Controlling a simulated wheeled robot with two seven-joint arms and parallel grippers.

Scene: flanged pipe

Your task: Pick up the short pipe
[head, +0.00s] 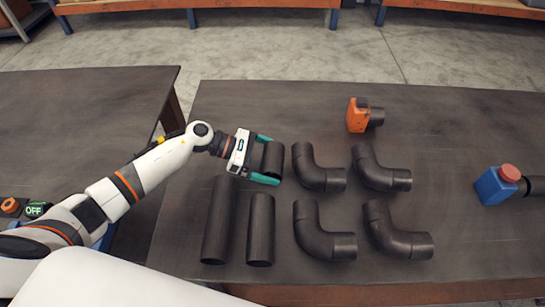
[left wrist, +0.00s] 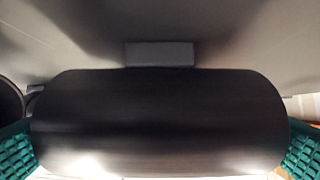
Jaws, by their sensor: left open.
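In the left wrist view the short pipe (left wrist: 160,120) fills the middle, lying crosswise. My left gripper (head: 269,160) is open, its teal fingers on either side of the pipe, near its two ends. In the left wrist view the fingers show at the lower left and right edges, close to the pipe's ends; whether they touch it I cannot tell. My right gripper is not in view.
Two long pipes (head: 219,222) (head: 260,230) lie nearer me. Several elbow pipes, one here (head: 319,168), lie to the right. An orange-capped part (head: 358,115) is behind them, and a blue part with a red top (head: 497,184) is far right. The table's back left is clear.

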